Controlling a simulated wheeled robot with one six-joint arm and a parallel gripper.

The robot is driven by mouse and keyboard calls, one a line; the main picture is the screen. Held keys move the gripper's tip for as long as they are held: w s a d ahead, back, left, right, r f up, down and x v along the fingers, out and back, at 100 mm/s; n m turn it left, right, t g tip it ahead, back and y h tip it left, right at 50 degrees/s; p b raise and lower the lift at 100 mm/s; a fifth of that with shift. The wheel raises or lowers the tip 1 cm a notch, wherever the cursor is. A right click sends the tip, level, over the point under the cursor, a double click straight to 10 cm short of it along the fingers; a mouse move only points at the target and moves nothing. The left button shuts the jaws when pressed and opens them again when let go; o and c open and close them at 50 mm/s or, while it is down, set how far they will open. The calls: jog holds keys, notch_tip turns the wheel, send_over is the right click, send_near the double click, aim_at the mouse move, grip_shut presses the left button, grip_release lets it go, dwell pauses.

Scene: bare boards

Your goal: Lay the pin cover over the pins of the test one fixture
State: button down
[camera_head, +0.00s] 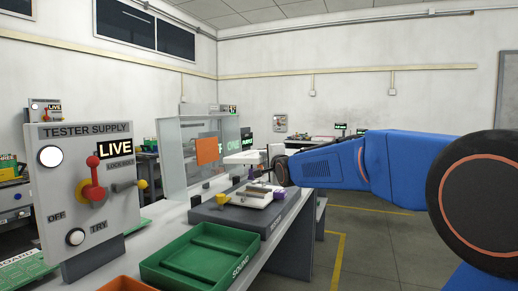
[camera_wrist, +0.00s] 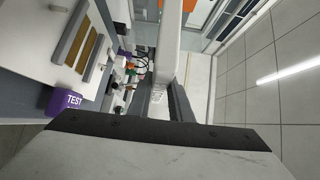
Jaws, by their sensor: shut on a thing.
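My gripper (camera_head: 277,163) is shut on a pale flat piece (camera_head: 245,157), which looks like the pin cover. In the head view it is held level, above and apart from the test one fixture (camera_head: 232,215). In the wrist view the pale piece (camera_wrist: 168,50) stands edge-on between my fingers (camera_wrist: 169,100). The fixture is a dark grey base on the bench with a pale bed on top. A purple block marked TEST (camera_wrist: 70,101) shows at left in the wrist view. The pins cannot be made out.
The tester supply (camera_head: 85,180) reads LIVE, with a red lever, at left. A green tray (camera_head: 160,283) marked SOUND is in front of the fixture. A clear screen with an orange patch (camera_head: 207,151) stands behind. An orange tray (camera_head: 125,284) is at the bottom edge. Floor at right is open.

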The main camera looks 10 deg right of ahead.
jog(key=shift+s+d+f+m+t, duration=0.15)
jog(key=shift+s+f, duration=0.2)
jog(key=shift+f, duration=0.3)
jog(key=shift+s+d+f+m+t, duration=0.15)
jog(key=shift+s+f, duration=0.15)
jog(key=shift+f, duration=0.3)
jog(key=shift+f, duration=0.1)
jog(key=shift+f, duration=4)
jog(key=shift+f, duration=0.15)
